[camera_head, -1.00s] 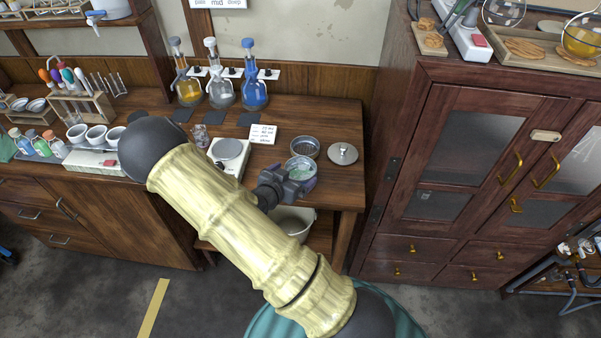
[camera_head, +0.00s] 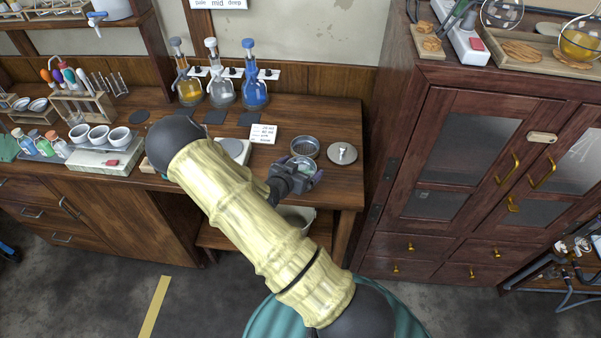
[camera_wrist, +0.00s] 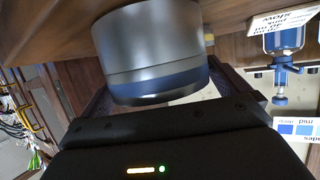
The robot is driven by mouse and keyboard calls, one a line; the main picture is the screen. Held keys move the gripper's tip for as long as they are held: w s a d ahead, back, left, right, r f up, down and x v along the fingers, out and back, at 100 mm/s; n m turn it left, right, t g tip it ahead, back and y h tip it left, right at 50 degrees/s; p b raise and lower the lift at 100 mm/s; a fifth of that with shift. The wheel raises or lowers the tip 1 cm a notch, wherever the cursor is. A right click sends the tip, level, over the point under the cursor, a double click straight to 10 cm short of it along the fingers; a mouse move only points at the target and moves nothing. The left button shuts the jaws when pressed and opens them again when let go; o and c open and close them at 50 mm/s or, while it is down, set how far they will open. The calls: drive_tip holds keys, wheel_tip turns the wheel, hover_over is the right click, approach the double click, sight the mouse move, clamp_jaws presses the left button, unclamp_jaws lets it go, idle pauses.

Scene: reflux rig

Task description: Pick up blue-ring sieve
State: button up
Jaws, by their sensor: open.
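The blue-ring sieve (camera_wrist: 150,40) fills the upper middle of the wrist view as a grey metal cylinder with a dark blue band. My gripper (camera_wrist: 168,85) is open, with one finger on each side of the sieve. Whether the fingers touch its wall cannot be told. In the head view my gripper (camera_head: 300,174) is at the right end of the wooden bench, over a round dish-like top that it partly hides. A second round metal sieve (camera_head: 305,147) stands just behind it.
A round metal lid (camera_head: 342,152) with a knob lies to the right, close to the gripper. A white balance (camera_head: 236,150) and a written card (camera_head: 263,133) are to the left. Flasks (camera_head: 254,88) stand at the back. A tall cabinet (camera_head: 440,170) bounds the right.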

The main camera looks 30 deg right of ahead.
drive_tip(key=shift+c, duration=0.2)
drive_tip(key=c, duration=0.7)
drive_tip(key=shift+r, duration=0.15)
wheel_tip(320, 180, up, 10)
drive_tip(key=shift+f+b, duration=0.1)
drive_tip(key=shift+b, duration=0.5)
